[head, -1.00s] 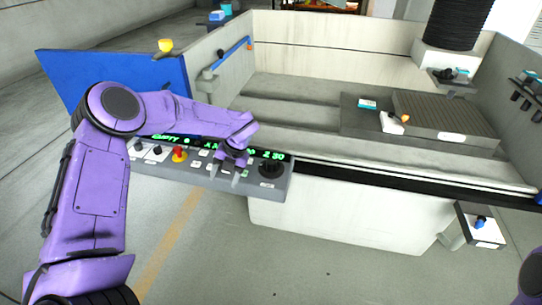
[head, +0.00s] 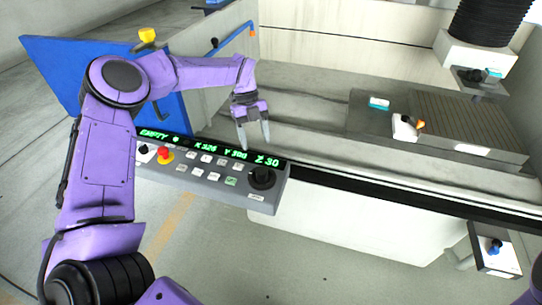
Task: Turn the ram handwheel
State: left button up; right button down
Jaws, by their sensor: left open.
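A round black handwheel (head: 262,177) sits at the right end of the grey control panel (head: 205,183). I take it for the ram handwheel; its small label is too small to read. My left gripper (head: 255,147) is open and empty, fingers pointing down. The green display reads EMPTY, X 326, Y 300, Z 30.
A blue door (head: 70,75) stands at left. Open floor lies in front.

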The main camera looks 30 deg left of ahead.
aim_at(262, 170)
pick_arm(q)
jog(key=p+x, duration=0.1)
jog(key=x, duration=0.1)
jog(key=p+x, duration=0.1)
jog(key=x, duration=0.1)
jog(key=shift+s+d, duration=0.15)
jog(key=shift+s, duration=0.2)
jog(key=x, duration=0.1)
jog(key=p+x, duration=0.1)
jog(key=x, duration=0.3)
jog(key=shift+w, duration=0.3)
jog(key=shift+f, duration=0.55)
jog(key=shift+s, duration=0.2)
jog(key=shift+w, duration=0.1)
jog(key=c, duration=1)
